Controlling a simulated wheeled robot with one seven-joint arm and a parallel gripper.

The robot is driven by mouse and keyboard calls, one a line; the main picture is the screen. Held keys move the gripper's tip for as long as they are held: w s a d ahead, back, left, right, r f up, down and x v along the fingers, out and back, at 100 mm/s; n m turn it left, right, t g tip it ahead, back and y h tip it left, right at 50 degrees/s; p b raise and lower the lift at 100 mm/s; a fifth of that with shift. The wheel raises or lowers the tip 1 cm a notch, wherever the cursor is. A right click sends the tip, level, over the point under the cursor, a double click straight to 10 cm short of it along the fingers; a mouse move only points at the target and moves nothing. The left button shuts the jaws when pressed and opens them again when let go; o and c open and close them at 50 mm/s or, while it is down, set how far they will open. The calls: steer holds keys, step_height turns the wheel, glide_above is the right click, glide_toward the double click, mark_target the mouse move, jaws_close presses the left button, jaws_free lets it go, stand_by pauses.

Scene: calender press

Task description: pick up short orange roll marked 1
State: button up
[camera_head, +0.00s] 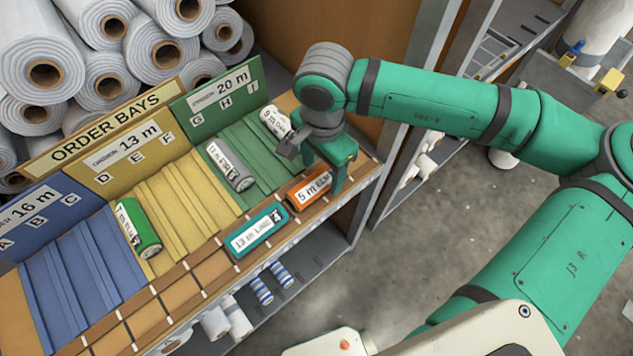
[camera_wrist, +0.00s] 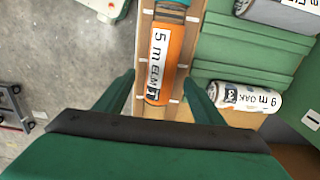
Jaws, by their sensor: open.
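The short orange roll (camera_head: 309,190) lies in the front wooden tray strip, at the right end of the shelf. Its label reads "5 m ELM" in the head view. The wrist view also shows the orange roll (camera_wrist: 176,45), label up, with a mark like a 1 at its near end. My gripper (camera_head: 337,178) is open, just right of the roll and pointing down over the shelf edge. In the wrist view its two fingers (camera_wrist: 160,85) stand apart on either side of the roll's near end. I cannot tell the height gap; nothing is held.
A teal roll (camera_head: 256,231) lies just left of the orange one. A grey roll (camera_head: 229,165) and a white roll (camera_head: 276,121) lie in the green bays; the white "9 m OAK" roll (camera_wrist: 246,97) is right of my fingers. A green roll (camera_head: 139,228) is farther left.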

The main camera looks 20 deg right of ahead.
step_height(320, 180, down, 2)
steer(key=shift+f, duration=0.15)
steer(key=shift+w+f, duration=0.2)
steer(key=shift+f, duration=0.05)
